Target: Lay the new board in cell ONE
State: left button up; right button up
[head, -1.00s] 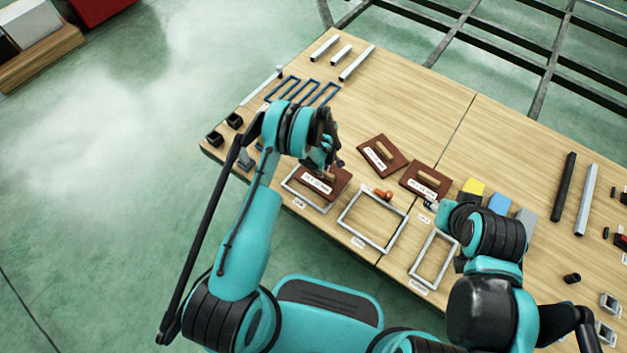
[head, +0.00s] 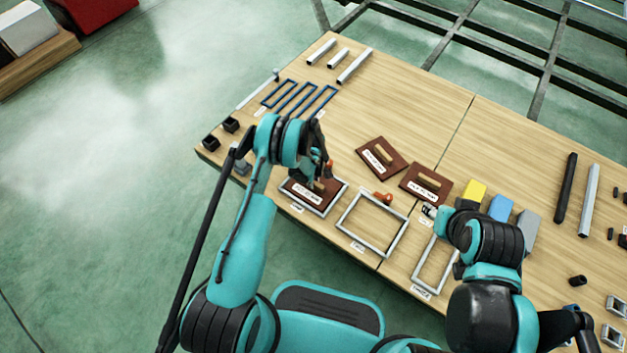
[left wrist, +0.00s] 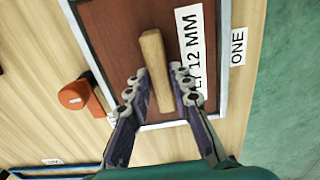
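A dark brown board (head: 299,193) with a light wooden handle and a white label lies inside the grey frame of cell ONE (head: 334,206). In the left wrist view the board (left wrist: 120,30) sits within the frame's edges, with a "12 MM" label and a "ONE" tag (left wrist: 238,46) beside it. My left gripper (head: 318,180) is over the board. Its fingers (left wrist: 162,88) stand on both sides of the wooden handle (left wrist: 156,60), parted, with a small gap at the left finger. My right gripper (head: 430,211) is by the right-hand frame; its fingers are too small to read.
Two more brown boards (head: 381,157) (head: 425,184) lie behind the frames. An empty middle frame (head: 347,235) and right frame (head: 419,279) lie along the front edge. Orange objects stand beyond cell ONE (left wrist: 74,95) and at the middle frame (head: 383,197). Coloured blocks (head: 500,208) are right.

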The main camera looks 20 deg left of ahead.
pick_arm(q)
jog(key=shift+o, duration=0.9)
jog(key=s+r+m+t+p, duration=0.2)
jog(key=s+r+m, duration=0.1)
jog(key=r, duration=1.7)
jog(key=s+r+m+t+p, duration=0.1)
jog(key=s+r+m+p, duration=0.15)
jog(key=r, duration=1.75)
jog(key=s+r+m+t, duration=0.2)
jog(key=s+r+m, duration=0.2)
jog(key=s, duration=0.6)
jog(key=s+r+m+t, duration=0.2)
jog(key=s+r+m, duration=0.2)
jog(key=s, duration=0.6)
jog(key=shift+s+r, duration=0.2)
jog(key=shift+r, duration=0.3)
